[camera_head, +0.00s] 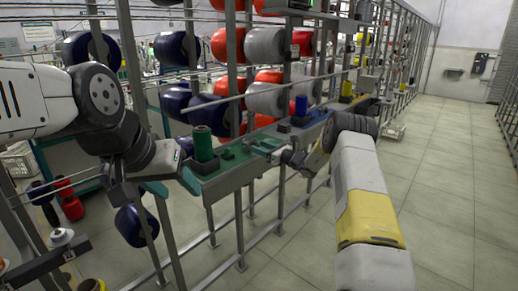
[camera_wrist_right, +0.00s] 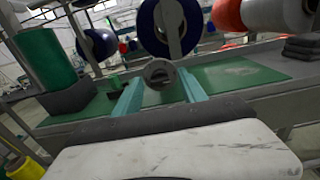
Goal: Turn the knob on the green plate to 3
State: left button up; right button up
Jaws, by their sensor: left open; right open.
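The green plate (camera_wrist_right: 238,75) lies on the grey rail in the right wrist view. A grey round knob (camera_wrist_right: 160,72) stands just past the fingertips, roughly centred between them; contact cannot be told. Its number marks are not readable. My right gripper (camera_wrist_right: 161,88) is open, with its two teal fingers pointing at the knob. In the head view my right gripper (camera_head: 264,149) reaches in over the rail from the right, and the knob is hard to make out there. My left gripper (camera_head: 172,187) is open and empty at the rail's near left end.
A green spool (camera_head: 203,143) stands on the rail close to my left gripper, and a blue spool (camera_head: 301,106) stands farther along. Large red, grey and blue bobbins (camera_head: 265,99) hang on the rack behind. The tiled floor (camera_head: 450,175) on the right is clear.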

jog(key=shift+c, duration=0.2)
grip_shut()
jog(key=shift+n, duration=0.4)
jog(key=n, duration=0.5)
jog(key=shift+s, duration=0.1)
jog(key=n, duration=0.6)
jog(key=shift+a, duration=0.1)
jog(key=shift+f, duration=0.1)
jog(key=shift+o, duration=0.2)
grip_release()
